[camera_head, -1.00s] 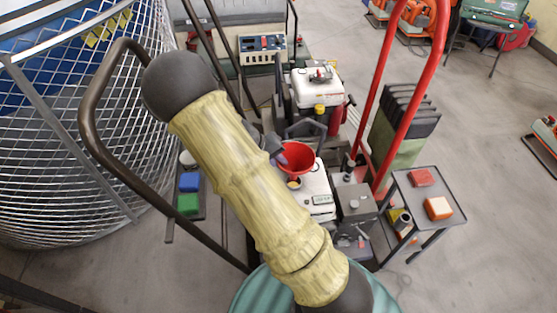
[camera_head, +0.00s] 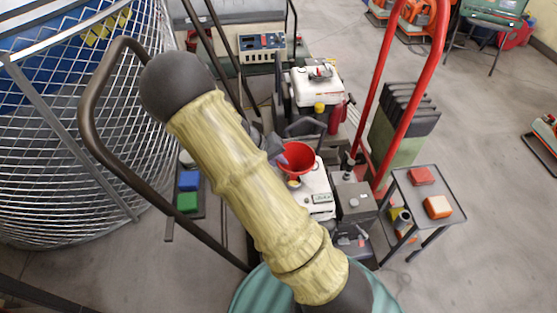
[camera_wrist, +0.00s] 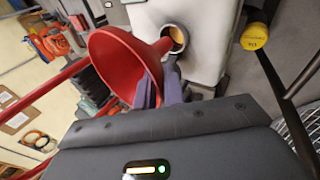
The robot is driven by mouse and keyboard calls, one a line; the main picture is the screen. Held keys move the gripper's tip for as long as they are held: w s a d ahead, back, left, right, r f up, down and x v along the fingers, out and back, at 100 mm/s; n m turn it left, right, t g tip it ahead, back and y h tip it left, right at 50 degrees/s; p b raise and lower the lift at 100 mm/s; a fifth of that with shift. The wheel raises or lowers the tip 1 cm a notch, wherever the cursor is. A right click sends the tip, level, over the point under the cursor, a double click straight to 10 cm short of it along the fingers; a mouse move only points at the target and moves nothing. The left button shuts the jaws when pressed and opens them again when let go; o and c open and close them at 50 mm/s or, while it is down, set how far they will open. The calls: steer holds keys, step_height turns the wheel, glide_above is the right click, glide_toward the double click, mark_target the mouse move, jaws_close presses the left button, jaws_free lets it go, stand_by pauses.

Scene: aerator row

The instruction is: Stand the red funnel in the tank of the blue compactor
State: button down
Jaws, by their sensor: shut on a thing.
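I cannot tell whether the spout tip is inside the neck. In the head view the funnel (camera_head: 296,158) is mouth up above the white tank (camera_head: 316,188), with an opening showing just below it. No blue body shows clearly on this machine.
A yellow cap (camera_wrist: 255,36) is beside the tank. Another white-topped machine (camera_head: 316,86) stands behind. A red tubular handle (camera_head: 398,110) and a small cart (camera_head: 428,190) with red and orange blocks are at right. A wire cage (camera_head: 80,130) fills the left.

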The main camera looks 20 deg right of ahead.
steer(key=shift+w+f+b, duration=0.1)
steer(key=shift+f+b, duration=1.8)
steer(key=shift+f, duration=1.55)
stand_by(0.4)
steer(key=c, duration=1.4)
jaws_free()
steer(key=shift+r, duration=0.15)
steer(key=shift+r+p, duration=3.85)
steer(key=shift+r, duration=0.55)
